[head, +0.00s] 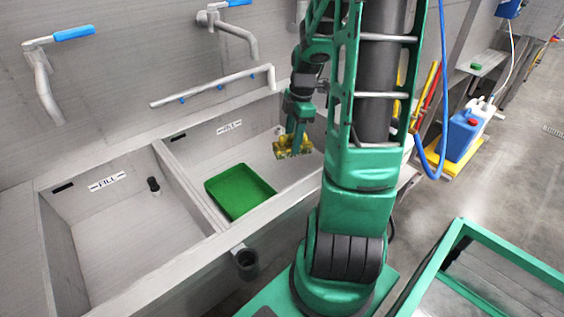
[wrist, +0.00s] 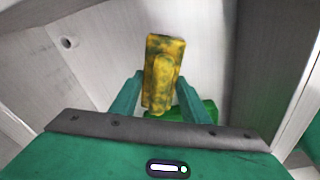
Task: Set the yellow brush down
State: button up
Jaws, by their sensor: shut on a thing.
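The yellow brush (head: 293,146) is held over the right-hand basin in the head view, with dark green smudges on it. In the wrist view the brush (wrist: 163,70) stands out between the two teal fingers. My gripper (head: 295,128) is shut on it, and the fingers (wrist: 163,98) show on either side of its near end. A green tray (head: 240,191) lies in the right basin, to the left of the brush. A piece of green (wrist: 208,106) shows behind the fingers in the wrist view. I cannot tell how high the brush is above the basin floor.
The left basin (head: 120,235) holds no loose things, and a divider (head: 188,187) separates it from the right basin. Blue-handled taps (head: 45,75) and a pipe rail (head: 212,87) stick out from the back wall. A blue container (head: 461,137) stands farther right.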

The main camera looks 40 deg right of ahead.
jog(key=shift+f, duration=3)
jog(key=shift+f, duration=0.1)
jog(key=o, duration=1.2)
jog(key=r, duration=0.3)
jog(key=d+r, duration=0.1)
jog(key=r, duration=0.7)
jog(key=shift+s+d+r, duration=0.15)
jog(key=shift+s, duration=0.1)
jog(key=shift+s+r, duration=0.15)
jog(key=shift+r, duration=0.3)
jog(key=s+a+r+m, duration=0.1)
jog(key=s+a+m, duration=0.3)
jog(key=s+m, duration=0.2)
jog(key=s+a+r+m, duration=0.2)
jog(key=s+a+m, duration=0.3)
jog(key=s+m, duration=0.1)
jog(key=s+a+r+m+h, duration=0.1)
jog(key=s+a+r+m, duration=0.1)
jog(key=s+a+m, duration=0.2)
jog(key=shift+s+a+m+g, duration=0.2)
jog(key=shift+s+m, duration=0.35)
jog(key=shift+m, duration=0.25)
jog(key=shift+s+a+m+g, duration=0.1)
jog(key=shift+s+a+m, duration=0.1)
jog(key=shift+s+m, duration=0.45)
